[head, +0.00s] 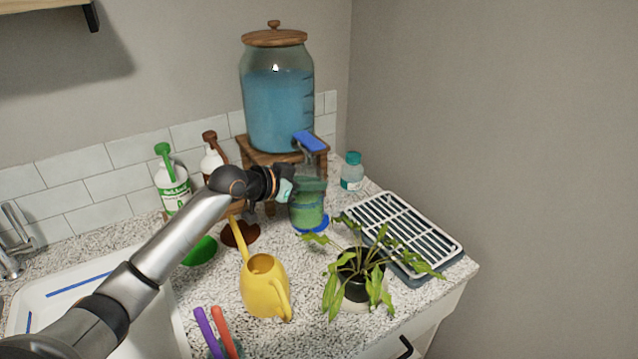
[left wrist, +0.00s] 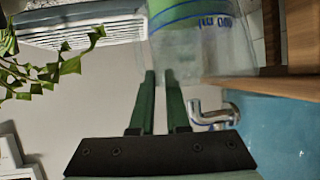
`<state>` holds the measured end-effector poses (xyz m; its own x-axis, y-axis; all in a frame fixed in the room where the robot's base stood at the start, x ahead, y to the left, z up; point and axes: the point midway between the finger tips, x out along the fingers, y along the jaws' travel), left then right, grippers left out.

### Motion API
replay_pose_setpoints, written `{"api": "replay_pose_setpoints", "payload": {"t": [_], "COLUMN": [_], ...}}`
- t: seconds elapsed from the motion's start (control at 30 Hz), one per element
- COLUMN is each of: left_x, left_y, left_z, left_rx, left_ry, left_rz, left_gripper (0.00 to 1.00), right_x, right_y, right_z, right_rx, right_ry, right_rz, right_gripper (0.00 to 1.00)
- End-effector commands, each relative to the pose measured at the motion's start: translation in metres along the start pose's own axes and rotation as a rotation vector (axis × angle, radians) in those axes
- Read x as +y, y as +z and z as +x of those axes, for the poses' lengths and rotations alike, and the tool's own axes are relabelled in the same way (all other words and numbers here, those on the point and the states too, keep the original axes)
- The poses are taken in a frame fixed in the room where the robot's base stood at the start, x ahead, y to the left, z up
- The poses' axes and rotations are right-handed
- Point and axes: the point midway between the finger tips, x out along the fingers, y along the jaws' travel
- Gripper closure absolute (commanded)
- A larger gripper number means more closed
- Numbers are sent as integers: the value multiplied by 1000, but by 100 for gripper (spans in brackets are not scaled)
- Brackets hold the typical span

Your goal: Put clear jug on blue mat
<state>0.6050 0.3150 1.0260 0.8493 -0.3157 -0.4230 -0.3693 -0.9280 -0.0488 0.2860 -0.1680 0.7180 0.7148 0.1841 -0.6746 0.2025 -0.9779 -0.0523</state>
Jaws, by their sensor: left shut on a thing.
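The clear jug (head: 307,213) holds green liquid and stands about upright in front of the dispenser. My left gripper (head: 300,187) is shut on its upper part. In the left wrist view the jug (left wrist: 205,50) is at the top, with blue markings, at the tips of my green fingers (left wrist: 160,78). The blue mat (head: 322,227) shows as a rim around the jug's foot. I cannot tell whether the jug touches it or hangs just above. My right gripper is not in view.
A glass dispenser (head: 278,105) of blue liquid stands on a wooden stand behind the jug. A potted plant (head: 355,285), a yellow watering can (head: 265,287) and a rack (head: 405,232) are close by. Green (head: 200,250) and brown (head: 240,234) mats lie left.

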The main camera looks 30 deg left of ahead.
Motion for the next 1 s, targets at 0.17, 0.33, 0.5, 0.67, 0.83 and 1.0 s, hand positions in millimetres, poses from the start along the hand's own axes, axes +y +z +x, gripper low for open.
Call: {"api": "replay_pose_setpoints", "payload": {"t": [0.17, 0.33, 0.5, 0.67, 0.83, 1.0], "left_x": [1, 0, 1, 1, 1, 0], "left_y": [-3, 2, 6, 5, 4, 4], "left_z": [18, 19, 20, 20, 19, 19], "left_rx": [1, 4, -4, -3, -2, -1], "left_ry": [1, -1, 1, 1, 1, 0], "left_rz": [-1, 1, -1, -1, -1, 0], "left_gripper": [100, 100, 80, 62, 53, 53], "right_x": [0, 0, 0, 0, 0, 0], "right_y": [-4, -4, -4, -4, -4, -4], "right_z": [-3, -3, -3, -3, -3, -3], "right_rx": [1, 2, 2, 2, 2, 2], "right_ry": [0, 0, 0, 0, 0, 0], "right_rz": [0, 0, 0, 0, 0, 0], "right_gripper": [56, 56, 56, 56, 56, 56]}}
